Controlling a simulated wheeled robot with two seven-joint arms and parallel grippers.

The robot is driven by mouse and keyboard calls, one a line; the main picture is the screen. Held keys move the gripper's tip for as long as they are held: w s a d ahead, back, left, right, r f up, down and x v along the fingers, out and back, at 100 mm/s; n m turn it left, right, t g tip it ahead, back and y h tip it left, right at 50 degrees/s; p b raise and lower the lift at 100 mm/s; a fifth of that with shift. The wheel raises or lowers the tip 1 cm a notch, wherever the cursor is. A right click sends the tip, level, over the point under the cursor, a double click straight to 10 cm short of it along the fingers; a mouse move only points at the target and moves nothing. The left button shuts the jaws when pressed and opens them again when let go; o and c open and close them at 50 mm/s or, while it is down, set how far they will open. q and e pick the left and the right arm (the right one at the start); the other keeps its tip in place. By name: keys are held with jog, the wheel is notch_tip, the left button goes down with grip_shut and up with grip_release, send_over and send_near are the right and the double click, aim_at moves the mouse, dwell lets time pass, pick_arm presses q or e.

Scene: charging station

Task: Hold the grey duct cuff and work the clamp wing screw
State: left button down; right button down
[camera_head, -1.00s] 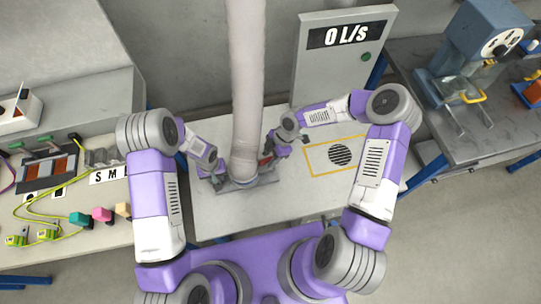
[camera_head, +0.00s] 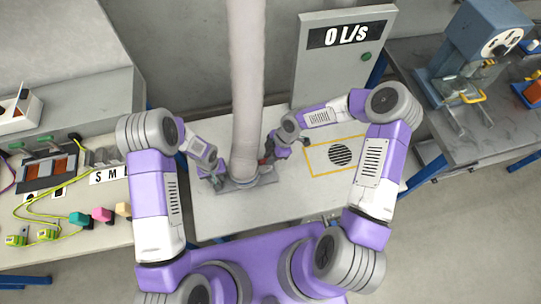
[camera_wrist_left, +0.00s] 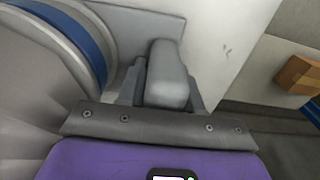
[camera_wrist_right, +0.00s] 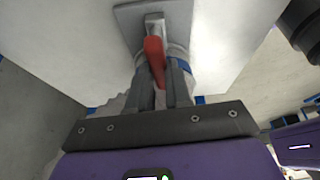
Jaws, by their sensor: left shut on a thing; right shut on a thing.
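The pale duct (camera_head: 247,90) comes down to a base on the middle table. In the left wrist view, a grey block-shaped grip of the duct cuff (camera_wrist_left: 168,75) sits between the fingers of my left gripper (camera_wrist_left: 165,85). That gripper (camera_head: 218,180) is shut on it, at the left of the duct's foot. In the right wrist view, the red wing screw (camera_wrist_right: 154,58) stands at the fingertips of my right gripper (camera_wrist_right: 160,88), which is shut on it. My right gripper (camera_head: 268,157) is at the right of the duct's foot. The wing's far side is partly hidden.
A panel reading 0 L/s (camera_head: 345,50) stands behind the table. A round vent grille (camera_head: 341,154) in a yellow outline lies right of the duct. The left bench holds cables and coloured plugs (camera_head: 102,214). A press (camera_head: 480,50) stands on the right bench.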

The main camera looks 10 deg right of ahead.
jog(key=m+t, duration=0.1)
jog(key=m, duration=0.3)
jog(key=shift+s, duration=0.15)
jog(key=m+t, duration=0.1)
jog(key=m, duration=0.1)
jog(key=m+t+h, duration=0.1)
jog(key=m, duration=0.1)
jog(key=shift+s+a+m, duration=0.15)
jog(key=shift+a+m, duration=0.05)
jog(key=shift+m, duration=0.1)
jog(key=m+t+h, duration=0.1)
jog(key=m, duration=0.3)
jog(key=shift+m, duration=0.3)
jog(key=shift+a+m+t+h, duration=0.15)
jog(key=shift+m+h, duration=0.35)
jog(key=shift+m, duration=0.6)
jog(key=shift+d+m+t+h, duration=0.1)
jog(key=shift+m+t+h, duration=0.3)
jog(key=shift+m, duration=0.7)
jog(key=shift+g, duration=0.25)
jog(key=c, duration=1)
grip_release()
jog(key=shift+c, duration=0.2)
